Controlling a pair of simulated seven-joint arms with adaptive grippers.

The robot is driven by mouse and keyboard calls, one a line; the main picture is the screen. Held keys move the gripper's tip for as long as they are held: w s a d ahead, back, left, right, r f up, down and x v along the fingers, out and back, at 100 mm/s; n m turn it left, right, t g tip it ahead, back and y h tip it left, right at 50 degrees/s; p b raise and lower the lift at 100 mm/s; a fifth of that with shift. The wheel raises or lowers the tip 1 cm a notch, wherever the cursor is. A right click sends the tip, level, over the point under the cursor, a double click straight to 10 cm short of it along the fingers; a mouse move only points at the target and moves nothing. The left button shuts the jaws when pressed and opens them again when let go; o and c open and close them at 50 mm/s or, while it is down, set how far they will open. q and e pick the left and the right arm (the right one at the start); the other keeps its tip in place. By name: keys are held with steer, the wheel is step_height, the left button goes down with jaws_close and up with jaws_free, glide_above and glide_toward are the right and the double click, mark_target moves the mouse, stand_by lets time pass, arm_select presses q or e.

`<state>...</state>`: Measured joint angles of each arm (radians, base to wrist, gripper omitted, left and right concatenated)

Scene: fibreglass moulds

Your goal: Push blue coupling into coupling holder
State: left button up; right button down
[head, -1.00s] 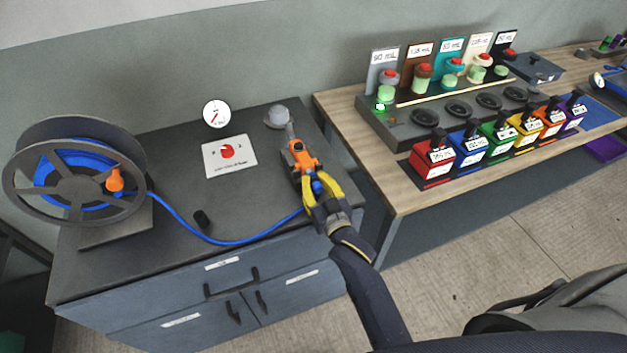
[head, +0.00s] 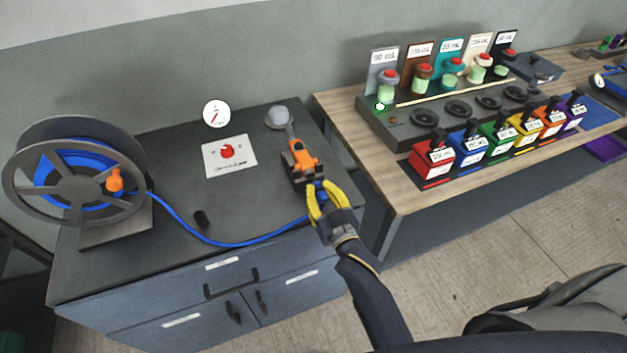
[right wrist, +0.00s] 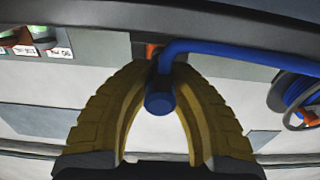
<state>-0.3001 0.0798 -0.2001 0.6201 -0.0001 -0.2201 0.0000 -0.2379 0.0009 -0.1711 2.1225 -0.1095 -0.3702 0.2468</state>
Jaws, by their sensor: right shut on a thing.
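The blue coupling (right wrist: 160,100) is at the end of the blue hose, between the yellow fingers of my right gripper (right wrist: 160,68) in the right wrist view. In the head view my right gripper (head: 327,189) is shut on the coupling (head: 319,196) at the front edge of the grey cabinet top. The coupling holder, seemingly the orange and black fixture (head: 302,158), stands just beyond the fingertips. A bit of orange (right wrist: 153,50) shows behind the coupling in the wrist view. Whether the coupling touches the holder is hidden. My left gripper is not in view.
The blue hose (head: 215,241) runs across the cabinet top (head: 180,195) to a reel (head: 75,175) at left. A wooden table (head: 390,185) with coloured boxes (head: 433,158) is at right.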

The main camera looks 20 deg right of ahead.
steer(key=shift+s+d, duration=0.1)
steer(key=shift+s, duration=1)
stand_by(0.9)
